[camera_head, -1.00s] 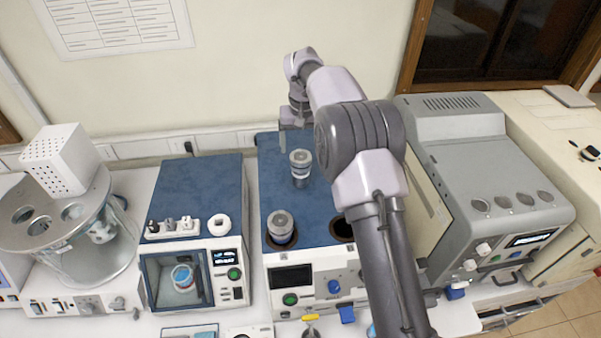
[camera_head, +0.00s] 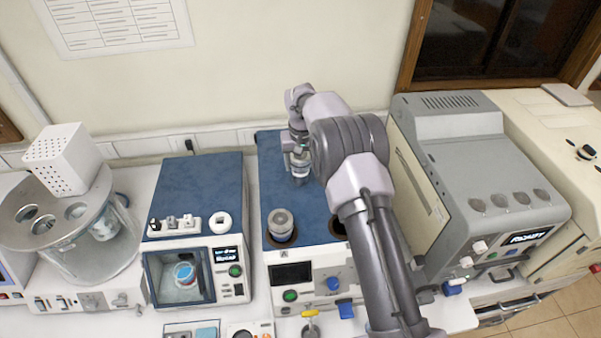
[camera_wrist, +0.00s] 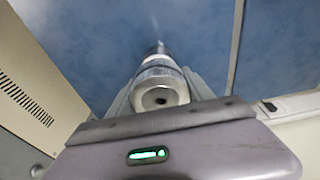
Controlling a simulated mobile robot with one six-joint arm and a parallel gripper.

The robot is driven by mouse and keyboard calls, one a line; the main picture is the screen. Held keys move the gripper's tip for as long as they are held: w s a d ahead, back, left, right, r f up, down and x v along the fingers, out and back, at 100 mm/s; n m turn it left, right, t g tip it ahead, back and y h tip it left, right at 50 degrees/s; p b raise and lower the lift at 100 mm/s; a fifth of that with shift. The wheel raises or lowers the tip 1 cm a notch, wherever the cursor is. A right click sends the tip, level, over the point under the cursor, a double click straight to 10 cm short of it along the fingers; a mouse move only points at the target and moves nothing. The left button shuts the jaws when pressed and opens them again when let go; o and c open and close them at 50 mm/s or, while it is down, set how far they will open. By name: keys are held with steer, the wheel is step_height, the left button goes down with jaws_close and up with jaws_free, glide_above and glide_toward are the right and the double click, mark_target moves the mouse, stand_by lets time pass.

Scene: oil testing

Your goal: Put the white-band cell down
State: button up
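The white-band cell (camera_head: 300,166) is a small silvery cylinder with a pale band, upright at the blue top (camera_head: 311,199) of the middle machine, toward its back. My gripper (camera_head: 299,158) is at its upper part and hides some of it. In the wrist view the cell (camera_wrist: 160,88) lies between the two fingers of my gripper (camera_wrist: 160,92), with its round, holed end toward the camera. The fingers appear closed against its sides. Whether its base touches the blue top is hard to tell.
A second cell (camera_head: 281,223) sits in the machine's front-left well. A grey machine (camera_head: 450,150) stands close on the right. A blue-topped unit (camera_head: 195,190) is on the left, and a clear round bath (camera_head: 85,255) farther left. Bare blue top lies around the held cell.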

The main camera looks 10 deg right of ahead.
jaws_close()
steer(key=shift+r, duration=0.1)
